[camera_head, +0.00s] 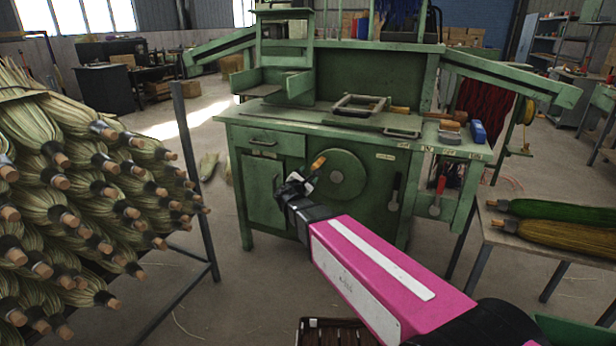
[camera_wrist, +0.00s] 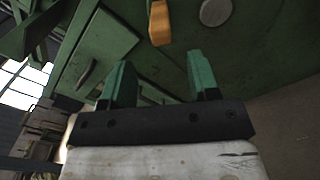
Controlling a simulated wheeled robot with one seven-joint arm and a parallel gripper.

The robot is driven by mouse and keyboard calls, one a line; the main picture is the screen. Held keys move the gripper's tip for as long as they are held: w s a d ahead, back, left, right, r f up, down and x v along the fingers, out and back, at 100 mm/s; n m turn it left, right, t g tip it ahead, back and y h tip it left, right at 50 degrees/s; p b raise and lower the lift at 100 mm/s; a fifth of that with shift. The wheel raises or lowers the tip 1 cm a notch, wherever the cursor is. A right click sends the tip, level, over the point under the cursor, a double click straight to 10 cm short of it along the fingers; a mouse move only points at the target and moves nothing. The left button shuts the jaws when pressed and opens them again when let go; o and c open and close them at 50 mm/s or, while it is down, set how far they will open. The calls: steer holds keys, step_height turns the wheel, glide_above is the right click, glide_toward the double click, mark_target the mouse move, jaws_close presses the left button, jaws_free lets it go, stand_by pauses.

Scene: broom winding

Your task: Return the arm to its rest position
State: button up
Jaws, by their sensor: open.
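My arm shows in the head view as a pink link reaching from the lower right toward the green workbench (camera_head: 270,139). My gripper (camera_head: 300,177) is in front of the bench's lower front, near the round green disc (camera_head: 340,176). In the wrist view my gripper (camera_wrist: 163,80) has its two green fingers apart, with nothing between them. An orange-brown handle-like piece (camera_wrist: 160,22) shows beyond the fingertips. It also shows in the head view (camera_head: 319,163), just above my gripper. I cannot tell whether it touches the fingers.
A rack of bundled straw brooms (camera_head: 90,190) fills the left, with a dark metal post (camera_head: 190,150) at its edge. A table (camera_head: 500,237) at the right holds a green and a brown bundle (camera_head: 570,236).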

steer(key=s+d+f+m+g+h, duration=0.1)
steer(key=s+d+f+m+g, duration=0.3)
steer(key=d, duration=0.3)
steer(key=s+d+f+m+g, duration=0.2)
steer(key=d+f+m+g, duration=0.15)
steer(key=d+m, duration=0.2)
steer(key=s+d+f+m+g+h, duration=0.1)
steer(key=s+d+f+m+g, duration=0.25)
steer(key=d, duration=0.35)
steer(key=s+d+f+m+g+y, duration=0.2)
steer(key=s+f+m+g+y, duration=0.1)
steer(key=s+m, duration=0.3)
steer(key=s+d+f+m+g+y, duration=0.2)
steer(key=s+f+m+g+y, duration=0.1)
steer(key=s+f+m+y, duration=0.2)
steer(key=shift+s+d+f+m, duration=0.2)
steer(key=shift+s+d+m, duration=0.3)
steer(key=shift+s, duration=0.55)
steer(key=shift+a, duration=0.15)
